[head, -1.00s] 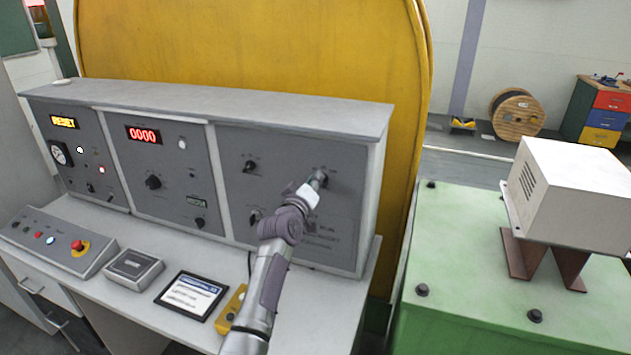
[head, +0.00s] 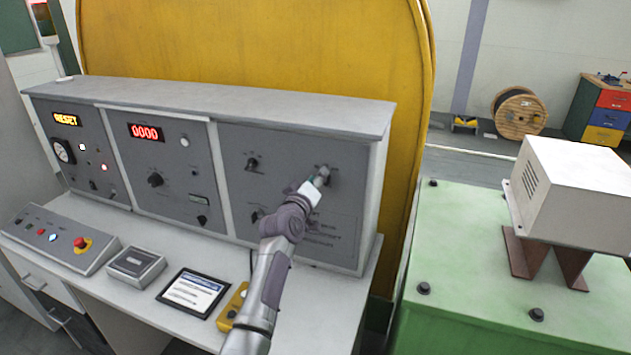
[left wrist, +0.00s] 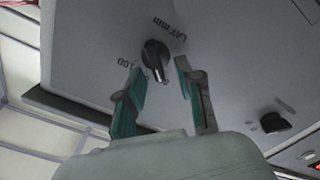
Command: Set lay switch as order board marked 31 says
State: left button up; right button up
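The lay switch (left wrist: 155,56) is a black rotary knob on the grey right-hand panel. "LAY mm" is printed beside it, and it appears upside down in the left wrist view. My left gripper (left wrist: 159,66) is open, with its green-padded fingertips on either side of the knob and gaps between. In the head view the gripper (head: 321,177) is at the panel's upper right and partly covers the knob. A dark-framed board (head: 193,293) with a blue header lies on the desk; its writing is too small to read. My right gripper is out of view.
Another black knob (left wrist: 274,122) is on the same panel. A push-button box (head: 60,240) with a red stop button, a grey device (head: 136,264) and a yellow pendant (head: 232,306) are on the desk. A green machine base (head: 480,260) stands to the right.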

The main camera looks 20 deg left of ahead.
pick_arm(q)
jog(key=s, duration=1.2)
jog(key=shift+a, duration=0.2)
jog(key=shift+f, duration=0.1)
